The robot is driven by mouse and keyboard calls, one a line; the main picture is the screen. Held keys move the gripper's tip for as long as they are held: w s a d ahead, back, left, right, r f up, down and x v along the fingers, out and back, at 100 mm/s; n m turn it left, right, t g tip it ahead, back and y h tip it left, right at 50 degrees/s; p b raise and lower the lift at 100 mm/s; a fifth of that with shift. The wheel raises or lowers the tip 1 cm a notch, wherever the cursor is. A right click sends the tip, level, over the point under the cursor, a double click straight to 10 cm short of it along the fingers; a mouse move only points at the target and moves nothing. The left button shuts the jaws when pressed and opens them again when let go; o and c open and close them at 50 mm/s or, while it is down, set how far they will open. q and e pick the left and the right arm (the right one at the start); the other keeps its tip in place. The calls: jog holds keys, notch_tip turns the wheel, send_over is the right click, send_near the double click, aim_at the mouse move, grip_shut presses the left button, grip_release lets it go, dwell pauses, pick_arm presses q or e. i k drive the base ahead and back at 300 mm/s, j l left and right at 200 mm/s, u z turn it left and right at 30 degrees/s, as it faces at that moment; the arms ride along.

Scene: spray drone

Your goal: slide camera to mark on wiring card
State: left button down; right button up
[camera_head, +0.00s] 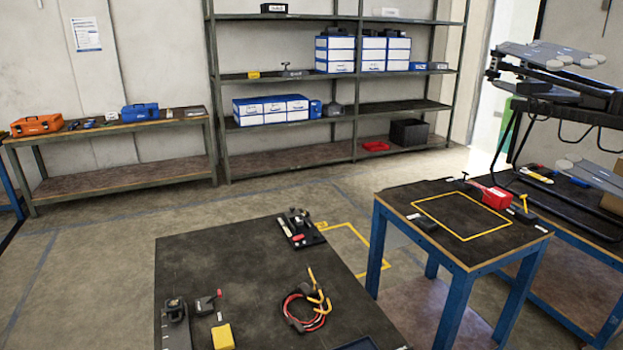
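Neither of my grippers is in view. A dark device on a flat black plate (299,230) sits at the far edge of the dark table (240,275) in front of me. A black block on a grey strip with small marks (175,318) stands at the table's near left. I cannot tell which of these, if either, is the camera. No wiring card can be made out, and no mark on one is readable.
A coiled red and black cable (306,310), a yellow block (222,337) and a small dark tool (207,302) lie on the dark table. A blue-legged table (400,242) with a red part (495,197) stands right, before a large drone (560,90). Shelving (340,165) lines the back.

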aim_at(174, 308)
jog(key=k+j+z, duration=0.1)
jog(key=j, duration=0.3)
jog(key=k+j+z, duration=0.1)
jog(key=j, duration=0.35)
jog(key=k+j+z, duration=0.1)
jog(key=j, duration=0.3)
jog(key=k+j, duration=0.25)
jog(key=k+j+z, duration=0.15)
jog(key=j, duration=0.35)
jog(key=k+j+z, duration=0.1)
jog(key=j, duration=0.3)
jog(key=k+j+z, duration=0.1)
jog(key=k+j, duration=0.15)
jog(key=j, duration=0.1)
